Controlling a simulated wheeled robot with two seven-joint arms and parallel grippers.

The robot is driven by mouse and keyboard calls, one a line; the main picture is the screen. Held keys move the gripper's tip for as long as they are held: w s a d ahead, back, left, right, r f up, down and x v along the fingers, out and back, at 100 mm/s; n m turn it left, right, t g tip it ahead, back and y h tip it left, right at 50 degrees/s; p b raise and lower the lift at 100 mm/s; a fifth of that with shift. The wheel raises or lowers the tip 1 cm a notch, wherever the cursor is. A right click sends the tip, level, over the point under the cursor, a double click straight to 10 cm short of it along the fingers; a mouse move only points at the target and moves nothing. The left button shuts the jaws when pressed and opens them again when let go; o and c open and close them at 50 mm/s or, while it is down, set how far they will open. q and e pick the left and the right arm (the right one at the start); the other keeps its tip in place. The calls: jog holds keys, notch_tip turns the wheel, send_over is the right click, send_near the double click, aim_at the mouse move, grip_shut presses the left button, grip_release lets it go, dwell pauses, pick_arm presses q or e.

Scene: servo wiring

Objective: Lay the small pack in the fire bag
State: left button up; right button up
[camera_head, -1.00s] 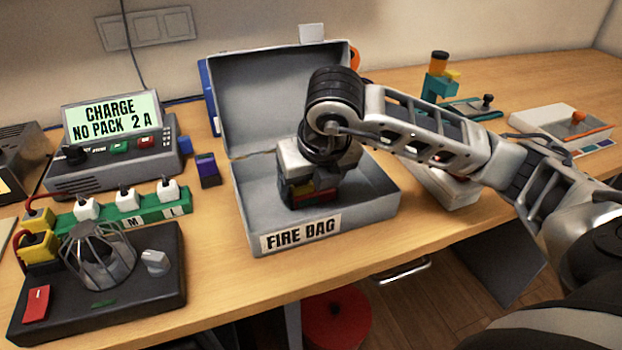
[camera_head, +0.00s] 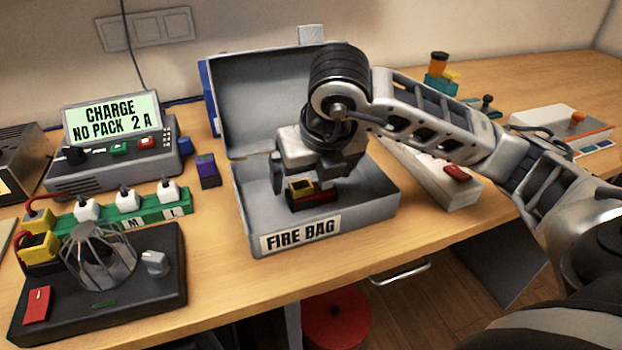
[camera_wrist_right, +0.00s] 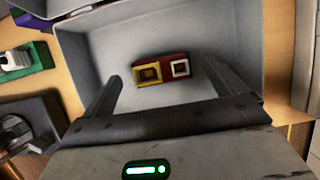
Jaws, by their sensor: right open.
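The fire bag (camera_head: 375,205) is an open grey box with its lid raised at the back and a FIRE BAG label on its front. The small pack (camera_head: 315,196), red with a yellow-framed end, lies on the floor of the box. In the right wrist view the pack (camera_wrist_right: 162,70) shows a yellow square and a white square on its top. My right gripper (camera_head: 318,180) is open just above the pack, inside the box. In the right wrist view its two fingers (camera_wrist_right: 165,90) are spread apart, with the pack beyond them and clear of them. My left gripper is out of view.
A charger (camera_head: 115,165) reading "CHARGE NO PACK 2 A" stands at the left. A green plug strip (camera_head: 145,209) and a dark base with a wire cage (camera_head: 98,256) lie in front of it. A purple block (camera_head: 208,170) stands left of the box. A pale switch box (camera_head: 445,185) is at its right.

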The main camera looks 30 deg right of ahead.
jog(key=p+v, duration=0.1)
jog(key=v, duration=0.8)
jog(key=shift+p, duration=0.35)
jog(key=shift+s, duration=0.1)
